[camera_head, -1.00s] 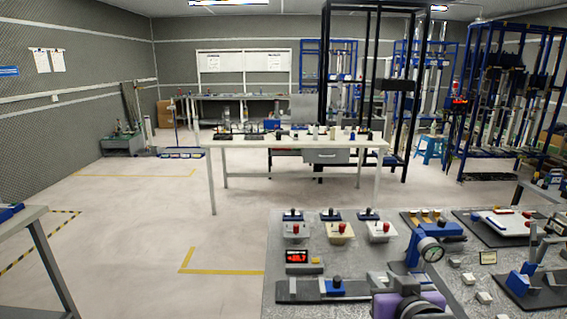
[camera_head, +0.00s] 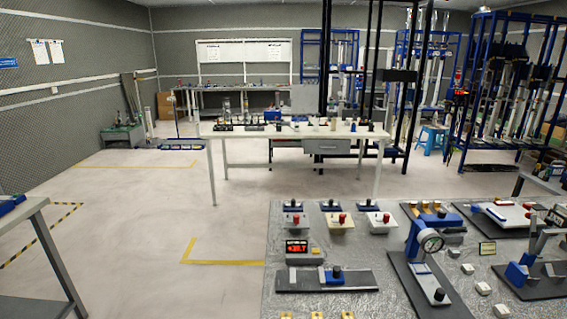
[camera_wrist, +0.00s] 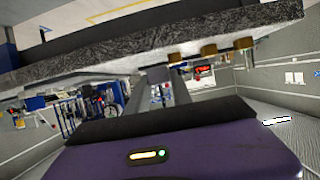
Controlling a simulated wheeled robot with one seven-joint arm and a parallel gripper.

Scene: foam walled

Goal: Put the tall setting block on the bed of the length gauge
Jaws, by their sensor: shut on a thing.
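The length gauge (camera_head: 327,281) lies on the near bench in the head view, a flat dark bed with a blue block and a black knob on it. Its red digital display (camera_head: 297,247) stands just behind. My gripper (camera_wrist: 158,112) shows in the wrist view as a purple body with a black front. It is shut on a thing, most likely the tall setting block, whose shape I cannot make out. The gripper is out of the head view. In the wrist view the bench edge (camera_wrist: 130,55) runs across the top, upside down.
A dial gauge stand (camera_head: 430,245) stands right of the length gauge. Several red-knobbed boxes (camera_head: 340,222) stand behind it. Small yellow blocks (camera_head: 317,315) show at the bench's front edge. Brass pieces (camera_wrist: 208,60) show beside the bench edge in the wrist view.

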